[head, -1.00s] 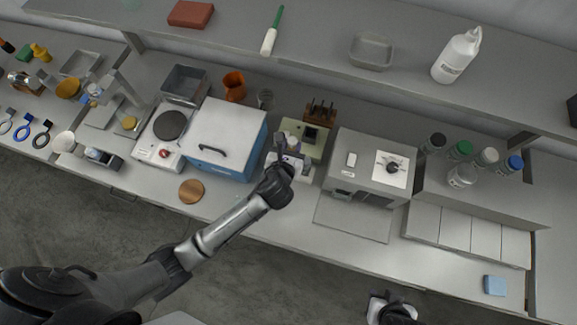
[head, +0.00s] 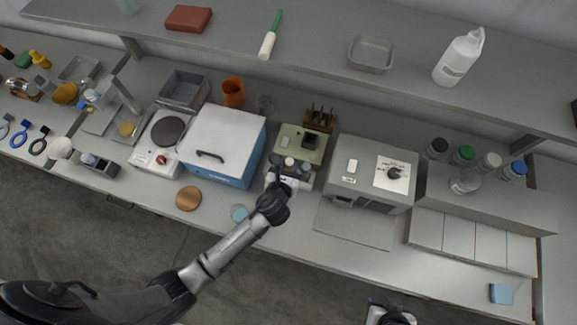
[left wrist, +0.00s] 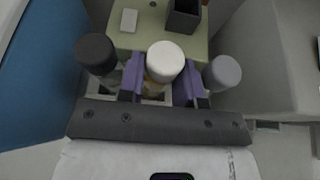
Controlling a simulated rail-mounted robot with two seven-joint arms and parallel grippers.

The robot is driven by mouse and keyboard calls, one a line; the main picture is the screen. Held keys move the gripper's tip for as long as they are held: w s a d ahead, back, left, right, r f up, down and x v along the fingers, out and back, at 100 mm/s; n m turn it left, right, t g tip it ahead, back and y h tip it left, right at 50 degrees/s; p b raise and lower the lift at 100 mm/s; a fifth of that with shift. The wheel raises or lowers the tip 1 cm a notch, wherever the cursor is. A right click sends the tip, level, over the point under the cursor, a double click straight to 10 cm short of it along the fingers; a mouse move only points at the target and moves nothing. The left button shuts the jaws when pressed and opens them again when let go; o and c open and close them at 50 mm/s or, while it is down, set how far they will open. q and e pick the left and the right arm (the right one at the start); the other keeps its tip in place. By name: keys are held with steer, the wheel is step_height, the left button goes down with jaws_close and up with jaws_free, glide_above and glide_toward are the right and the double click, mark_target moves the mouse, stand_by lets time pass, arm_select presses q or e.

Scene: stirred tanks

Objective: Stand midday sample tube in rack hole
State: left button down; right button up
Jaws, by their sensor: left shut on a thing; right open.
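A tube with a white cap (left wrist: 165,62) and yellowish contents is between the purple fingers of my left gripper (left wrist: 161,88), which is shut on it. A black-capped tube (left wrist: 95,52) stands to its left and a grey-capped tube (left wrist: 222,72) to its right. In the head view the three caps form a row at the front of the pale green device, over the white rack (head: 290,183). The rack is largely hidden by my gripper, and I cannot tell how deep the held tube sits. My right gripper (head: 390,316) is open at the bottom edge, partly cut off.
A blue-sided white box (head: 222,140) stands close left of the rack. A grey machine (head: 372,170) stands close right. The pale green device (head: 302,143) is behind, with a brown block (head: 320,119) beyond. Bench left of my gripper holds a copper disc (head: 188,198) and a pale blue disc (head: 239,213).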

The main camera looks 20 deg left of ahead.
arm_select(q)
steer(key=shift+f, duration=0.1)
steer(key=c, duration=1.1)
jaws_free()
steer(key=shift+s+r, duration=0.25)
steer(key=shift+p+v, duration=0.35)
steer(key=shift+v, duration=5.4)
